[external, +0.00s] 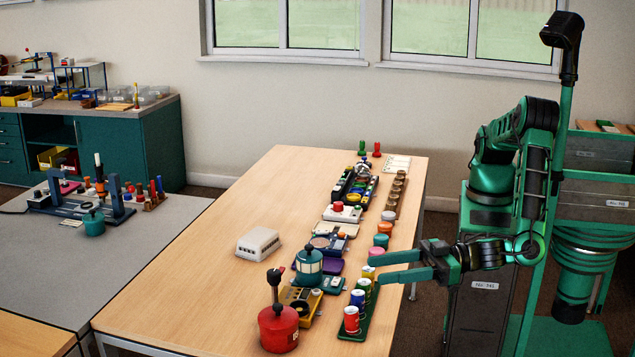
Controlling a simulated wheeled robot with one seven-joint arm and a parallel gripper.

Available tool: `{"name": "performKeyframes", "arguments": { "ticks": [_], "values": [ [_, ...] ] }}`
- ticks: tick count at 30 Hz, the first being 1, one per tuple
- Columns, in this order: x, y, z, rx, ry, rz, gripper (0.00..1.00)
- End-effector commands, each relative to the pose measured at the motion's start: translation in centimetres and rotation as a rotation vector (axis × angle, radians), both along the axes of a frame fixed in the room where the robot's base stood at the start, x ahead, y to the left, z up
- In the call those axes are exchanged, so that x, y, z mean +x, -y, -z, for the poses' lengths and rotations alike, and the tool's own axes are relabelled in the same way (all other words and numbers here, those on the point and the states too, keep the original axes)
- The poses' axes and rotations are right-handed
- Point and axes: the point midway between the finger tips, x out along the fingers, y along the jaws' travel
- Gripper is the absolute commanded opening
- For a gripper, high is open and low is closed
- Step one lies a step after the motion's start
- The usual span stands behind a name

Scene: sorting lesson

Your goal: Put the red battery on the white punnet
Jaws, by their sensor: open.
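The red battery (351,320) is a short red cylinder with a pale top. It stands upright at the near end of a dark green tray (362,334), by the table's right edge. The white punnet (258,244) is a low, ribbed white box on bare wood at the left middle of the table. It looks bottom-up, but I cannot tell for sure. My gripper (375,268) is open and empty. Its two green fingers reach left over the table's right edge, behind and above the red battery and apart from it. They partly hide the things at the tray's far end.
Blue (357,300) and yellow-green (365,286) batteries stand close behind the red one. A red canister with a lever (278,328) and a teal pot (310,264) stand left of the tray. Several coloured jars and devices line the right side. The table's left half is mostly clear.

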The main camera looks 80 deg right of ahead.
Motion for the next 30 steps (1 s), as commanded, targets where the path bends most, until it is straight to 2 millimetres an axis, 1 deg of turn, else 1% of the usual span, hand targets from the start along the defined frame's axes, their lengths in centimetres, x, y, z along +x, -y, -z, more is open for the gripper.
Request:
{"name": "performKeyframes", "arguments": {
  "ticks": [1, 5, 6, 9, 12, 15, 19, 22, 24, 27, 30],
  "values": [
    [0.0, 0.0, -1.5, 0.005, -0.001, 0.000, 0.47],
    [0.0, 0.0, -4.5, 0.005, -0.001, 0.000, 0.47],
    [1.1, 0.2, -3.9, -0.008, -0.037, 0.022, 0.47],
    [3.3, 0.3, -2.2, -0.042, -0.149, 0.066, 0.47],
    [5.0, 0.3, -0.6, -0.084, -0.266, 0.098, 0.47],
    [6.4, 0.2, 0.8, -0.137, -0.398, 0.113, 0.47],
    [7.4, -0.3, 2.0, -0.233, -0.600, 0.091, 0.47],
    [7.5, -0.7, 1.8, -0.330, -0.754, 0.025, 0.47],
    [7.0, -0.9, 1.0, -0.398, -0.837, -0.042, 0.47],
    [6.3, -0.9, -0.4, -0.482, -0.914, -0.134, 0.47],
    [5.8, -0.7, -1.8, -0.544, -0.955, -0.209, 0.47]
  ]
}}
